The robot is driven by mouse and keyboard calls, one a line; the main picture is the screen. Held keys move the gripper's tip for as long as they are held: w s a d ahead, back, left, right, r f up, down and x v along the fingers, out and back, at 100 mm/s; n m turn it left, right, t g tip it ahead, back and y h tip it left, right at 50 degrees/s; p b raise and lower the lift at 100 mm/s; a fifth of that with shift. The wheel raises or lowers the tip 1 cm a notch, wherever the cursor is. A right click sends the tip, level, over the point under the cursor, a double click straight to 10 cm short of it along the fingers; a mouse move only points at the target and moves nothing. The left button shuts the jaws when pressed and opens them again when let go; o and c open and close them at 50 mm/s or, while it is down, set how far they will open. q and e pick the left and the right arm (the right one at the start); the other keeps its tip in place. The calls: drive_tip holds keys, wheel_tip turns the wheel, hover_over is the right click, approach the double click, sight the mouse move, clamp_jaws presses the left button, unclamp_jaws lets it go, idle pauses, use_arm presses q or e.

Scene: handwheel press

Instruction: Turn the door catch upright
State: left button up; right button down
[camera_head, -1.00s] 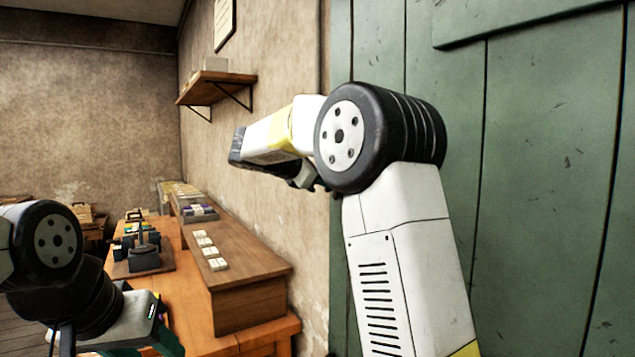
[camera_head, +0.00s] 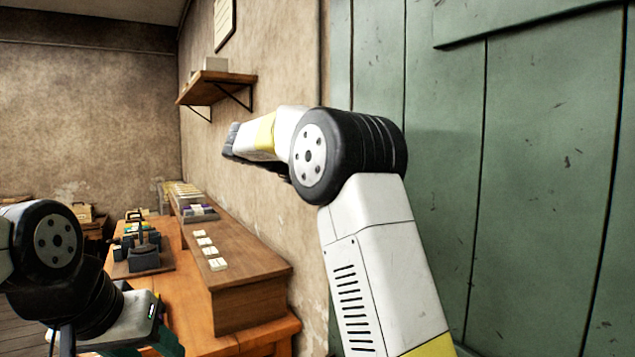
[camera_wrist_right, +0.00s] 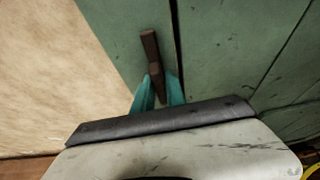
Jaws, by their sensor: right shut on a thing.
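The door catch (camera_wrist_right: 150,48) is a narrow brown bar on the green boards in the right wrist view. It runs almost up and down that picture, its top leaning slightly left. My right gripper (camera_wrist_right: 160,90) has its teal fingers on either side of the catch's lower part and is shut on it. In the head view my right arm hides the catch and the right gripper. My left gripper (camera_head: 150,344) shows only partly at the bottom left, far from the catch, and its jaw opening is unclear.
The green plank door (camera_head: 540,190) fills the right side, beside a plaster wall (camera_head: 285,60). A wooden bench (camera_head: 195,335) with a long wooden box (camera_head: 250,292) stands along the wall below my right arm. A small shelf (camera_head: 215,85) hangs above.

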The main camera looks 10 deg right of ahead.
drive_tip(key=c, duration=1.4)
unclamp_jaws()
drive_tip(key=shift+c, duration=0.2)
drive_tip(key=v, duration=0.7)
drive_tip(key=shift+a+r, duration=0.2)
drive_tip(key=shift+a, duration=0.15)
drive_tip(key=shift+s, duration=0.1)
